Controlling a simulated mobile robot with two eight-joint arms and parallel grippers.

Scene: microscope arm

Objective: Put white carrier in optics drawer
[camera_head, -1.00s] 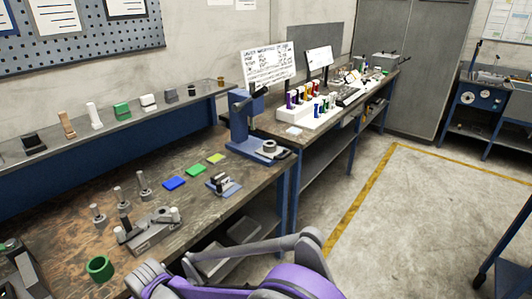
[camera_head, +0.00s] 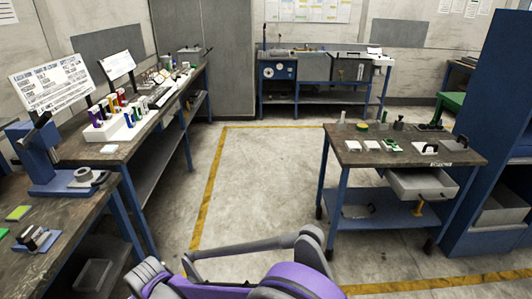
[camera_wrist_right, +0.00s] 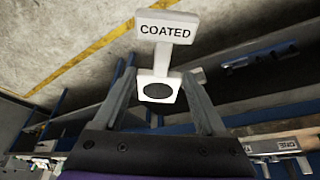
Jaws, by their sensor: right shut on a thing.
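The white carrier (camera_wrist_right: 158,88) is in my right gripper (camera_wrist_right: 158,95) in the right wrist view. It has a plate reading COATED (camera_wrist_right: 168,27), a narrow stem and a square block with a dark round spot. The fingers are shut on the block from both sides, and the carrier is clear of any surface. An open grey drawer (camera_head: 421,186) sticks out under the top of the cart at right in the head view. Its label is too small to read, so I cannot tell if it is the optics drawer. My left gripper is not in view.
The cart top (camera_head: 350,158) carries several small white, green and dark pieces. A blue cabinet (camera_head: 490,130) stands right of it. A workbench (camera_head: 75,225) with a blue press (camera_head: 38,160) is at left. Bare floor (camera_head: 265,180) lies between bench and cart.

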